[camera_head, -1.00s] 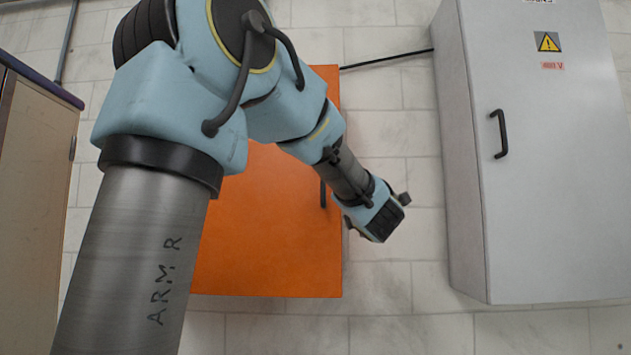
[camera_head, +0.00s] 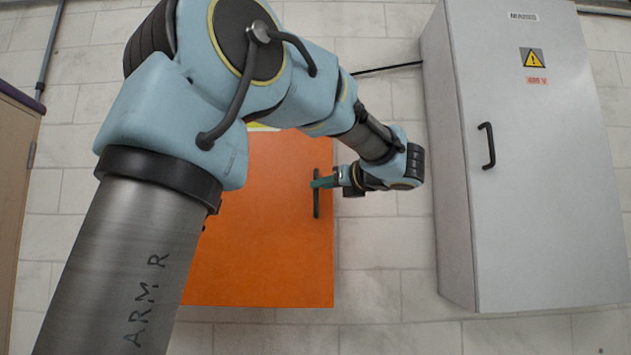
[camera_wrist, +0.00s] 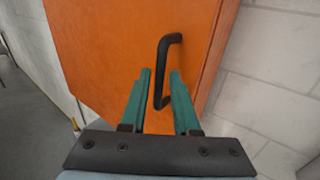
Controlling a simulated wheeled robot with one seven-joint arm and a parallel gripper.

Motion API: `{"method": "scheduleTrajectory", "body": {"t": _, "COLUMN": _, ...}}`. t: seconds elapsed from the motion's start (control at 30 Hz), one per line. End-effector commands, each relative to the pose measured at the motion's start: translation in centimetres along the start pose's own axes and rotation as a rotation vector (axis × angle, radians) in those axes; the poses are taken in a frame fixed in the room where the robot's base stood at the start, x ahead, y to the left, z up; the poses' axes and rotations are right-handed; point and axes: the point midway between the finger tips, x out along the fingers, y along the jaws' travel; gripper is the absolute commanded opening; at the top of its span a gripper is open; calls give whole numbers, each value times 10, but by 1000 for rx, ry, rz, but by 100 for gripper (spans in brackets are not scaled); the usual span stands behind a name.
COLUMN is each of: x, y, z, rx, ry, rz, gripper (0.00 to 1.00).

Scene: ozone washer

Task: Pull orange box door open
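The orange box (camera_head: 265,235) is on the wall with its door (camera_wrist: 125,35) closed, as far as I can see. Its dark bar handle (camera_head: 316,205) stands upright near the door's right edge; it also shows in the wrist view (camera_wrist: 161,60). My gripper (camera_head: 322,182) reaches in from the right, with its green fingertips at the handle. In the wrist view my gripper (camera_wrist: 160,74) is open, and the lower part of the handle appears between the two fingers. I cannot tell whether either finger touches it. My arm hides the box's upper left part.
A grey cabinet (camera_head: 535,190) with its own dark handle (camera_head: 487,146) stands to the right. A tan cabinet (camera_head: 12,170) is at the left edge. Bare tiled wall (camera_head: 385,270) lies between the orange box and the grey cabinet.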

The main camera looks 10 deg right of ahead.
Motion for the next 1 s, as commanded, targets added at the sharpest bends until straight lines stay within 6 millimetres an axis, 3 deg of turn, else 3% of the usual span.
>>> {"method": "scheduleTrajectory", "body": {"t": 0.23, "x": 32, "y": 0, "z": 1, "rx": 2, "ry": 0, "rz": 1, "gripper": 30}}
{"method": "scheduleTrajectory", "body": {"t": 0.6, "x": 38, "y": 0, "z": -1, "rx": 1, "ry": 0, "rz": -1, "gripper": 30}}
{"method": "scheduleTrajectory", "body": {"t": 0.9, "x": 38, "y": 0, "z": -1, "rx": 2, "ry": 0, "rz": -1, "gripper": 0}}
{"method": "scheduleTrajectory", "body": {"t": 1.0, "x": 38, "y": 0, "z": 0, "rx": 2, "ry": 0, "rz": -1, "gripper": 0}}
